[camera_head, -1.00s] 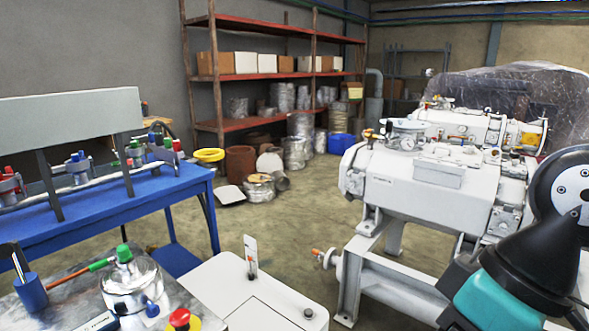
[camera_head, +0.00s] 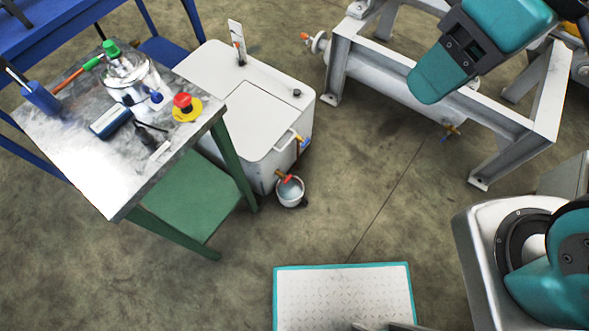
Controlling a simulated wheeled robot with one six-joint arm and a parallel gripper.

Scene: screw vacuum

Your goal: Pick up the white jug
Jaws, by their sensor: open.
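A small white jug-like vessel (camera_head: 290,191) stands on the floor at the front right corner of a white tank (camera_head: 258,118). It sits under an orange-red valve (camera_head: 284,177) on the tank's side, and its open top shows a pale interior. The valve covers part of its rim. A dark shape at its lower right may be its handle or a shadow; I cannot tell. Teal and black parts of my arm show at the top right and bottom right, well apart from the vessel.
A metal-topped table (camera_head: 85,150) with green legs stands left of the tank, holding a glass vessel (camera_head: 128,75) and a red-and-yellow stop button (camera_head: 185,106). A grey steel frame (camera_head: 400,85) stands to the right. The floor (camera_head: 370,200) between is clear.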

